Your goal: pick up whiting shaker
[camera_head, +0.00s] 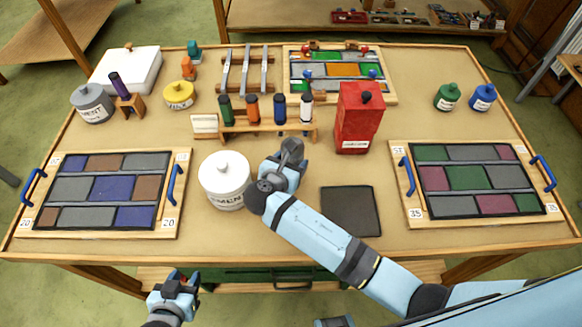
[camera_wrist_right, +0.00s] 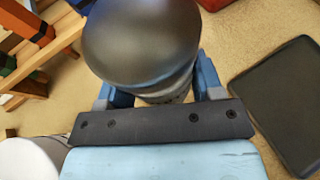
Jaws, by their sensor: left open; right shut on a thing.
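The whiting shaker, a round container with a dark grey domed top (camera_wrist_right: 142,40) and a paler body with small marks, fills the upper middle of the right wrist view. In the head view its grey top (camera_head: 292,148) shows at the end of my right arm. My right gripper (camera_wrist_right: 153,92) is shut on its body, one blue finger on each side. The arm hides its lower part in the head view, so I cannot tell whether it touches the table. My left gripper (camera_head: 176,288) is open and empty, in front of the table's front edge.
A white cement jar (camera_head: 224,181) stands just left of my right gripper. A dark square mat (camera_head: 350,211) lies to the right, with a red container (camera_head: 358,120) behind it. A wooden rack (camera_head: 262,130) of coloured bottles stands behind. Leaded panels lie at both sides.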

